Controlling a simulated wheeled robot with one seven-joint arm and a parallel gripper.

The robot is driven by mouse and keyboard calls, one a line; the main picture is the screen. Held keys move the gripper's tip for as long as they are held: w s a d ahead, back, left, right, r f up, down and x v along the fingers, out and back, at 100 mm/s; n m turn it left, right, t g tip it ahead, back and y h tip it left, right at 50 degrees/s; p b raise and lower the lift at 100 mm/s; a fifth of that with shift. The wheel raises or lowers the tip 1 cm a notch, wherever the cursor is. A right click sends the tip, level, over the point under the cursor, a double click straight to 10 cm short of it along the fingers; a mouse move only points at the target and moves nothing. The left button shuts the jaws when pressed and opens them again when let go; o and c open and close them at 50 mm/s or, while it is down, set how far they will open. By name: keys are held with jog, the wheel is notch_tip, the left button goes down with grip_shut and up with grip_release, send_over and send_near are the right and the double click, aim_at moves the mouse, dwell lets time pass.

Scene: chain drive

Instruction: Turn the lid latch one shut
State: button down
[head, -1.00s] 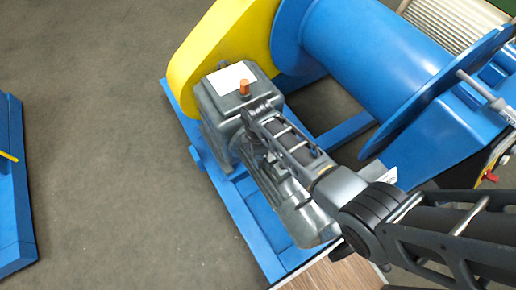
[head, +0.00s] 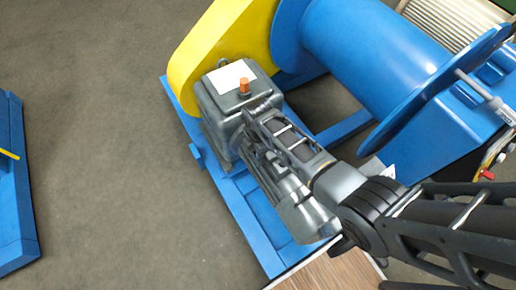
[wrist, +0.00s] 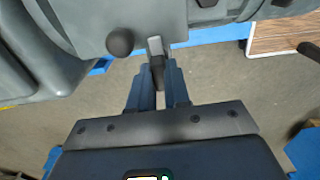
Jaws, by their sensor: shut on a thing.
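In the wrist view my gripper (wrist: 158,80) is shut on a small latch (wrist: 156,47), a narrow tab with a light grey upper part and a dark lower end between the fingers. The latch sits against the grey housing (wrist: 180,18) of the machine. In the head view my forearm lies over the grey gearbox and motor (head: 306,217), and hides the latch and my fingers. I cannot tell from these frames how far the latch is turned.
A dark round knob (wrist: 120,41) is just left of the latch, and another dark knob (wrist: 308,50) is at the right edge. A yellow guard (head: 213,40) and blue drum (head: 372,52) stand behind.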

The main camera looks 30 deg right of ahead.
jog(key=c, duration=1.4)
grip_release()
jog(key=shift+o, duration=0.2)
jog(key=shift+r, duration=0.1)
notch_tip(320, 180, up, 8)
jog(key=shift+f+p, duration=0.2)
jog(key=shift+p, duration=0.15)
